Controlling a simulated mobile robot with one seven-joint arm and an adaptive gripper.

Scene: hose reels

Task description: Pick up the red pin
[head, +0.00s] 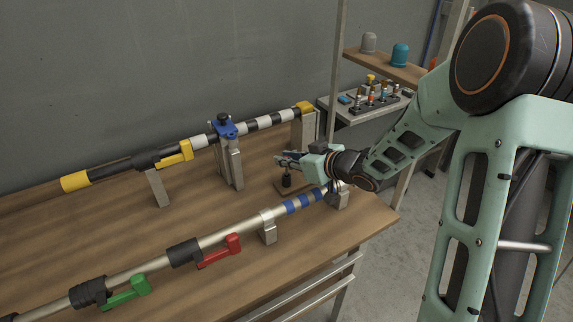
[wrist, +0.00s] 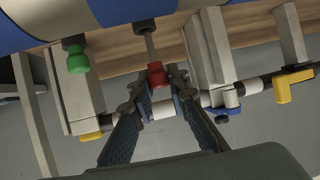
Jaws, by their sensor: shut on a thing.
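The red pin (wrist: 157,76) shows in the wrist view, a red knob on a grey shaft below a blue-and-white banded pole. My gripper (wrist: 161,83) has its two fingertips closed on either side of the red knob, and it is shut on it. In the head view my gripper (head: 291,160) is above the right part of the table, between the two long poles. The red pin cannot be made out in the head view. A green pin (wrist: 76,57) hangs to the left of the red one in the wrist view, apart from my fingers.
A silver pole (head: 205,241) with a red lever (head: 219,252) and a green lever (head: 127,294) lies on supports in front. A black-and-white pole (head: 258,124) with a blue clamp (head: 224,127) runs behind. A small black object (head: 286,179) stands under my gripper. Small items fill a grey shelf (head: 352,116).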

